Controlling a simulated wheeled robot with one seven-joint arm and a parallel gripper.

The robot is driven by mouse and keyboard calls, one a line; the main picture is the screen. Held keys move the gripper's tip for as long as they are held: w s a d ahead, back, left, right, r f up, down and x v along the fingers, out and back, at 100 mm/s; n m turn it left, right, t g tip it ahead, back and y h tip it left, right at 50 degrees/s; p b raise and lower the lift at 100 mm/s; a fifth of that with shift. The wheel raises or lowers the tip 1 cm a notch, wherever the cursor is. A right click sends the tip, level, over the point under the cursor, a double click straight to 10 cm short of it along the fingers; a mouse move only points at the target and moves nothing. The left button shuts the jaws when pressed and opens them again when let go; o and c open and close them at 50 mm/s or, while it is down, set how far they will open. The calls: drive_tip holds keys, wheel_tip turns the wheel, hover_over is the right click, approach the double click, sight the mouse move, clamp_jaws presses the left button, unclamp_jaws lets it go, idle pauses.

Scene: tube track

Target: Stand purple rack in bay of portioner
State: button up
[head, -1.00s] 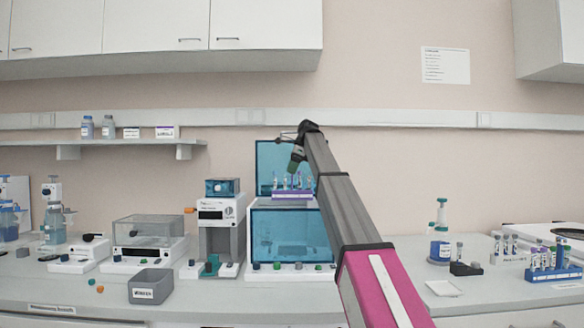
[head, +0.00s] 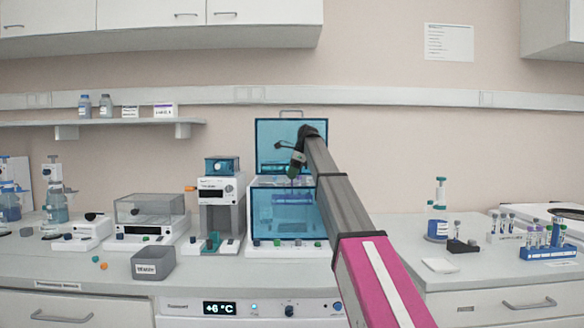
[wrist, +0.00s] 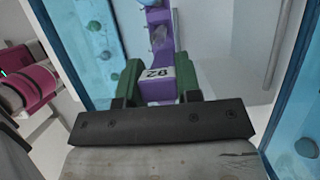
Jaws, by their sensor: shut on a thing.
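The purple rack (head: 292,198) shows through the blue clear front panel of a white machine (head: 262,247), which appears to be the portioner; no name on it is readable. My gripper (head: 292,176) reaches down from above, between the raised blue lid and the front panel. In the wrist view, the green fingers of my gripper (wrist: 158,72) are shut on the purple rack (wrist: 157,92) at its white number label. Blue clear walls stand on both sides with gaps. The rack's underside is hidden, so I cannot tell whether it touches the bay floor.
A white dispenser (head: 222,190) stands close left of the machine. The raised blue lid (head: 285,140) is behind my gripper. A blue rack of tubes (head: 548,253) is far right. Counter right of my arm is partly clear.

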drive_tip(key=shift+f, duration=5.45)
drive_tip(key=o, duration=1.1)
drive_tip(key=v, duration=1)
drive_tip(key=shift+d+r, duration=0.25)
drive_tip(key=shift+r, duration=0.1)
